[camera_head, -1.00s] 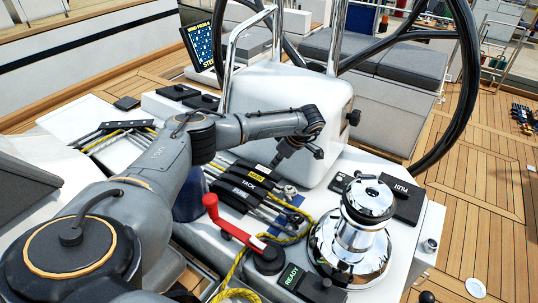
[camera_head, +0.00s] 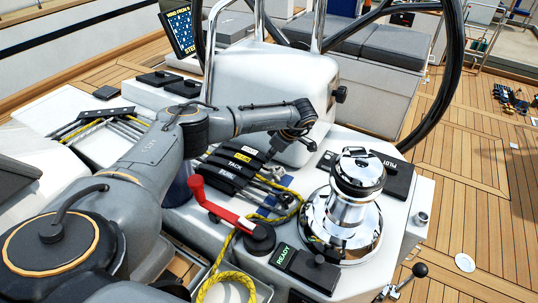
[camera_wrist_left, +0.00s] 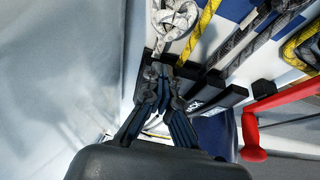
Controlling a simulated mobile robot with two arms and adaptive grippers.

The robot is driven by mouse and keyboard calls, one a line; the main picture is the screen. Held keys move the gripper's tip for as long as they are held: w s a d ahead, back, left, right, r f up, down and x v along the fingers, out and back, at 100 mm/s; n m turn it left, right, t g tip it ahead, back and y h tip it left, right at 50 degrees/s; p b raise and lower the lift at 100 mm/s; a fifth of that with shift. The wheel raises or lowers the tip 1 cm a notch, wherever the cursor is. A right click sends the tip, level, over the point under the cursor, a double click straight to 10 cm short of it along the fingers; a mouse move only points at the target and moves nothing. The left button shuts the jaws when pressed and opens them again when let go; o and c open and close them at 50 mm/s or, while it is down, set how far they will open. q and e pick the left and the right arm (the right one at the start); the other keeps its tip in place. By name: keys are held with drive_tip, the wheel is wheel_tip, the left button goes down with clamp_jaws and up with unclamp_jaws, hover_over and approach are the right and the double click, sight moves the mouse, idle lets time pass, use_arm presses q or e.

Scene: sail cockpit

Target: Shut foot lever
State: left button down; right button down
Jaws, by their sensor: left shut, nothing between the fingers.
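A bank of black clutch levers (camera_head: 232,168) lies on the white console, with small labels; one reads TACK and one is yellow. I cannot make out which label reads FOOT. My left gripper (camera_head: 279,148) points down at the far right end of the bank, beside the white pedestal. In the left wrist view its fingers (camera_wrist_left: 165,78) are together with nothing visible between them, close to black lever ends (camera_wrist_left: 226,99). Whether they touch a lever is unclear. My right gripper is in neither view.
A chrome winch (camera_head: 346,213) stands to the right. The white pedestal (camera_head: 272,87) and dark wheel (camera_head: 452,90) rise behind.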

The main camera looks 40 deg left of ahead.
use_arm(q)
drive_tip(key=shift+s+d+f, duration=0.2)
drive_tip(key=shift+s+f, duration=0.05)
drive_tip(key=shift+f, duration=0.25)
drive_tip(key=shift+r+p, duration=0.5)
drive_tip(key=shift+r, duration=0.05)
drive_tip(key=v, duration=0.2)
drive_tip(key=p+v, duration=0.1)
drive_tip(key=v, duration=0.1)
drive_tip(key=shift+w+d+r+p, duration=0.2)
drive_tip(key=shift+w+d+p, duration=0.05)
drive_tip(key=shift+d+p, duration=0.05)
drive_tip(key=d+r+b, duration=0.1)
drive_tip(key=d+r, duration=0.1)
drive_tip(key=d, duration=0.5)
drive_tip(key=shift+w, duration=0.45)
